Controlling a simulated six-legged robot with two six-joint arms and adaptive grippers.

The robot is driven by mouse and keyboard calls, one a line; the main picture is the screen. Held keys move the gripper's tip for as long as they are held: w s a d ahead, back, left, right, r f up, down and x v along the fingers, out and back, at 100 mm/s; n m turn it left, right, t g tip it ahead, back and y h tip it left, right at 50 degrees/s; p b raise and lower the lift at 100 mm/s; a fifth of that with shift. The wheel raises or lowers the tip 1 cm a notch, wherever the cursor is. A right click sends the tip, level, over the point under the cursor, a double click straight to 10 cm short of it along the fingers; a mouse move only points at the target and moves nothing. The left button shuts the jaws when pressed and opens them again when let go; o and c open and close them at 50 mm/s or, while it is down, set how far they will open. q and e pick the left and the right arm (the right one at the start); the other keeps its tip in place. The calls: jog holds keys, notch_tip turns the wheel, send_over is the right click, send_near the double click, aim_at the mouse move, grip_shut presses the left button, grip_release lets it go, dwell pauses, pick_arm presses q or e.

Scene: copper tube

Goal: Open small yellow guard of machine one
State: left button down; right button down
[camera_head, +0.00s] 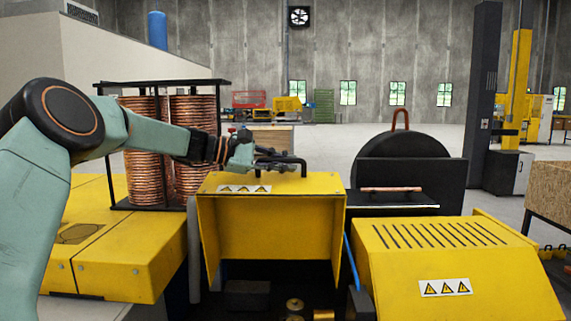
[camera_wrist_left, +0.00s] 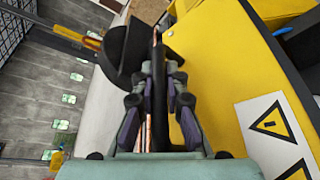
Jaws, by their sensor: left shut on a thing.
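The small yellow guard (camera_head: 268,225) stands raised in the middle of the head view, with its open underside facing me and the machine's dark inside showing below it. It has a warning label (camera_head: 244,189) and a black bar handle (camera_head: 301,160) on top. My left gripper (camera_head: 272,163) is at this handle, reaching in from the left. In the left wrist view the fingers of my left gripper (camera_wrist_left: 158,105) are shut on the black handle (camera_wrist_left: 176,72), beside the yellow guard face (camera_wrist_left: 215,60). My right gripper is not in view.
A second yellow cover with slots (camera_head: 440,245) stands to the right. Copper coils (camera_head: 193,140) in a black frame stand behind my left arm. A black disc (camera_head: 403,146) with a copper tube (camera_head: 392,189) before it is at the back right. A yellow housing (camera_head: 120,245) lies left.

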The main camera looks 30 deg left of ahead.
pick_arm(q)
jog(key=shift+r, duration=0.4)
jog(key=c, duration=1.8)
grip_release()
jog(key=o, duration=0.4)
jog(key=shift+s, duration=0.5)
jog(key=shift+o, duration=0.2)
jog(key=shift+w+f, duration=0.25)
jog(key=shift+w, duration=0.05)
jog(key=shift+s+a+r, duration=0.15)
jog(key=shift+s, duration=0.2)
notch_tip(320, 180, up, 3)
send_over(234, 184)
jog(key=shift+d, duration=0.25)
jog(key=shift+a, duration=0.15)
jog(key=shift+a, duration=0.1)
